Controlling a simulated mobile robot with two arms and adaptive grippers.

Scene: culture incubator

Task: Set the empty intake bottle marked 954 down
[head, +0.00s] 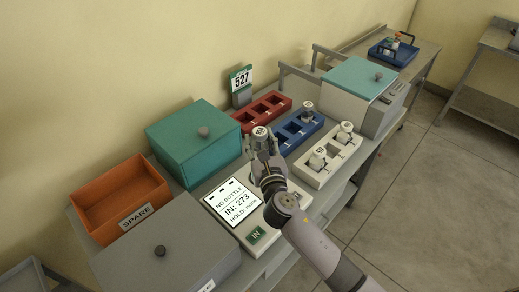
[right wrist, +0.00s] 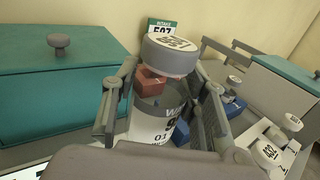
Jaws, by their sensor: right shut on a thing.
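My right gripper (head: 262,148) is shut on a bottle with a grey-white cap (head: 260,132). In the right wrist view the bottle (right wrist: 158,120) stands roughly upright between the fingers (right wrist: 160,108). Its upper body looks clear and empty. Its label shows only partly, with a leading 9, and the full number is hidden. In the head view the bottle is at the back end of the grey-white reader (head: 271,246). I cannot tell whether its base touches anything. The reader screen (head: 236,206) says NO BOTTLE, IN: 273, HOLD: none. My left gripper is not in view.
Behind stand a red rack (head: 244,118) with no bottles, a blue rack (head: 288,147) with one bottle and a white rack (head: 322,181) with two. A teal box (head: 190,145), orange SPARE bin (head: 92,218) and grey box (head: 165,262) crowd the left. A 527 sign (head: 242,79) stands behind.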

